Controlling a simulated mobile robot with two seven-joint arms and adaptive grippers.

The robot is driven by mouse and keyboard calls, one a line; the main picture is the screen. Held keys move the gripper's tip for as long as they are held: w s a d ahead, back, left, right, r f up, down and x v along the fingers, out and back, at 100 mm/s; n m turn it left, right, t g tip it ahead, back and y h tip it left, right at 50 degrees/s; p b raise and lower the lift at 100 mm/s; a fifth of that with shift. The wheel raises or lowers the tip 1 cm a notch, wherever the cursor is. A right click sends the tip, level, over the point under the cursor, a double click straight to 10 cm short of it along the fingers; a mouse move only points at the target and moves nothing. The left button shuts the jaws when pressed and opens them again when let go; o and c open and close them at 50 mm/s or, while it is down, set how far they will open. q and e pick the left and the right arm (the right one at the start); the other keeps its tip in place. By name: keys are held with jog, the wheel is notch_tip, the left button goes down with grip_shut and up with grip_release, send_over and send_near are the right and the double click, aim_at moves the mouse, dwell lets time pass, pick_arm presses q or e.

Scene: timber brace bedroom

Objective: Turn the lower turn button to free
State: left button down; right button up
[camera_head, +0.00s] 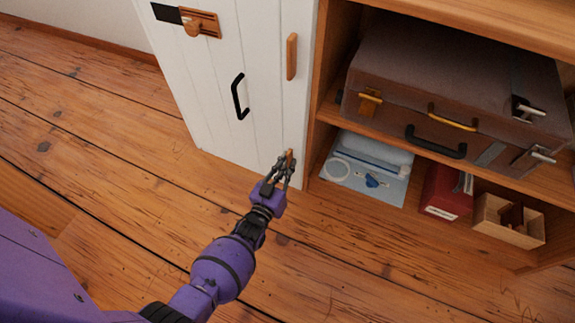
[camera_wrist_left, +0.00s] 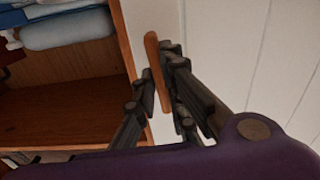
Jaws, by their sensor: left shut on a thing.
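The lower turn button (camera_head: 290,156) is a small wooden bar low on the white cabinet front, near its right edge. In the head view my left gripper (camera_head: 284,168) covers most of it. In the left wrist view the button (camera_wrist_left: 153,52) runs nearly upright, tilted slightly. My left gripper (camera_wrist_left: 160,82) is shut on it, with dark fingers on both sides. The upper turn button (camera_head: 292,57) stands upright higher on the same front. The white door (camera_head: 205,75) looks closed and has a black handle (camera_head: 239,97). My right gripper is not in view.
A wooden latch (camera_head: 200,22) sits near the door's top. The plank floor in front (camera_head: 330,265) is clear.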

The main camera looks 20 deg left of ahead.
pick_arm(q)
jog(key=shift+m, duration=0.6)
jog(key=c, duration=1.8)
grip_release()
jog(key=shift+s, duration=0.15)
jog(key=shift+s, duration=0.3)
jog(key=s, duration=1.1)
jog(key=shift+s+a, duration=0.1)
jog(key=shift+a, duration=0.1)
